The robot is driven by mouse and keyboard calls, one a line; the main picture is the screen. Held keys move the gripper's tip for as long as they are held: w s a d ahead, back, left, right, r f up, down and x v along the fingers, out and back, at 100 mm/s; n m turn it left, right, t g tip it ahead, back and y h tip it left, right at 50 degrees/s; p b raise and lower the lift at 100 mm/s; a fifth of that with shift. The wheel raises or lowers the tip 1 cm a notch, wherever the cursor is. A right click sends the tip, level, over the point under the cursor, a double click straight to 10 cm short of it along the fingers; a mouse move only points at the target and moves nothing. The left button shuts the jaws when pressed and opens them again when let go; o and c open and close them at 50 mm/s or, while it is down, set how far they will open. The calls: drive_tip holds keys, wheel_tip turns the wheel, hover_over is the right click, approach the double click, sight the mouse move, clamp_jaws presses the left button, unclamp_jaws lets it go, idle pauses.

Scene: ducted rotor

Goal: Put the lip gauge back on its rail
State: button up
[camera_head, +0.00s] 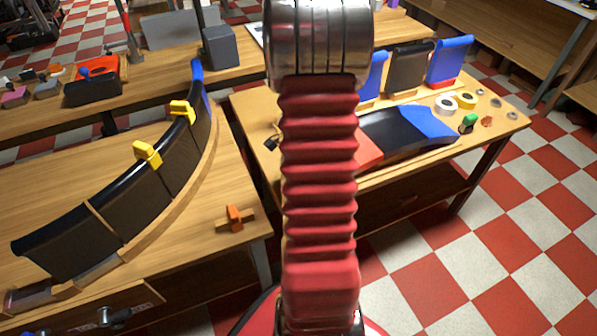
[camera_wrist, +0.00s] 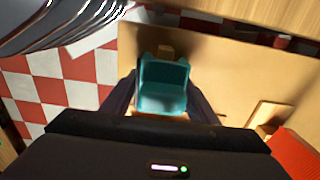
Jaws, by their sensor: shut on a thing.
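In the wrist view, my gripper (camera_wrist: 162,100) is shut on a teal, channel-shaped piece (camera_wrist: 163,84), which I take to be the lip gauge. It sits between the two dark fingers, above or against a pale wooden surface; I cannot tell whether it touches. In the head view my own arm covers the middle, and the gripper and teal piece are hidden.
A curved black duct section (camera_head: 125,198) with two yellow clamps (camera_head: 147,153) stands on the left bench. An orange-and-wood piece (camera_head: 235,217) lies near that bench's corner. The right table (camera_head: 485,127) holds black and blue panels (camera_head: 409,68), tape rolls (camera_head: 446,104) and small parts.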

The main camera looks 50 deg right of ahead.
drive_tip(key=shift+f, duration=1.05)
drive_tip(key=shift+f, duration=0.2)
drive_tip(key=o, duration=1.3)
wheel_tip(320, 180, up, 14)
drive_tip(key=shift+f, duration=0.15)
idle(0.9)
